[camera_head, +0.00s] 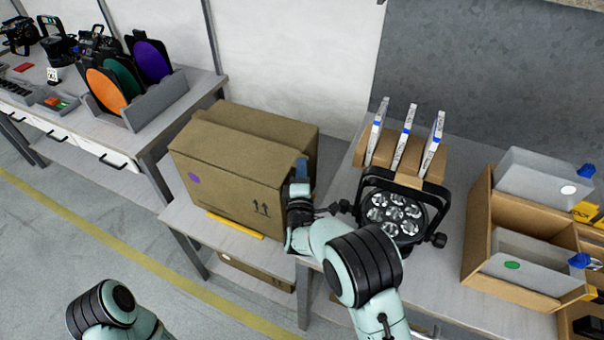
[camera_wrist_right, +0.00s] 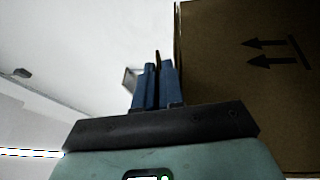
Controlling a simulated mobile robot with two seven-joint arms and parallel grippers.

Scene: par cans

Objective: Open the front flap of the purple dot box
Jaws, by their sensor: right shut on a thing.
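The purple dot box (camera_head: 232,200) is a brown cardboard carton on the low table, with a purple dot and two up-arrows on its front. Its front flap (camera_head: 235,145) forms the near part of the top, and its far edge looks slightly raised along the middle. My right gripper (camera_head: 301,168) is at the box's right end, near the top. In the right wrist view its blue fingers (camera_wrist_right: 158,82) are shut on a thin brown edge, which appears to be the flap; the box side (camera_wrist_right: 245,85) fills the right. My left gripper is out of view.
A black lamp with several lenses (camera_head: 394,215) stands close right of my right gripper. Behind it is a cardboard holder with white cards (camera_head: 405,140). A yellow strip (camera_head: 235,224) lies before the box. Farther right is a cardboard bin (camera_head: 476,235) with grey cases.

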